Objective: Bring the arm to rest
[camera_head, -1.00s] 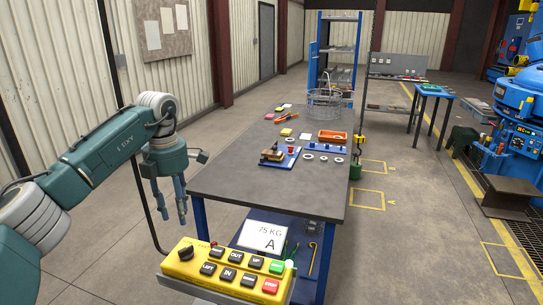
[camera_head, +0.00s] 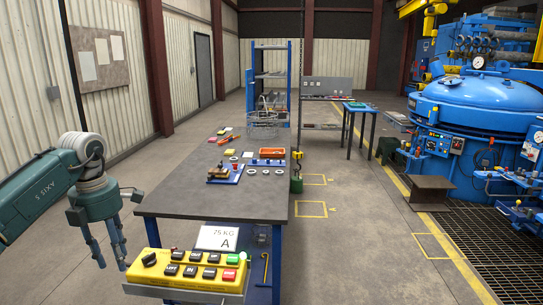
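My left arm comes in from the left edge. Its gripper (camera_head: 108,254) hangs fingers down beside the near left corner of the grey workbench (camera_head: 215,203), apart from it. The two blue-grey fingers stand apart with nothing visible between them, so it is open and empty. My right arm and gripper do not show.
A yellow button box (camera_head: 190,272) is close in front, near the gripper. The bench carries a wire basket (camera_head: 262,127), an orange tray (camera_head: 271,153) and small parts. A hook block (camera_head: 296,172) hangs right of the bench. A blue furnace (camera_head: 465,105) stands right.

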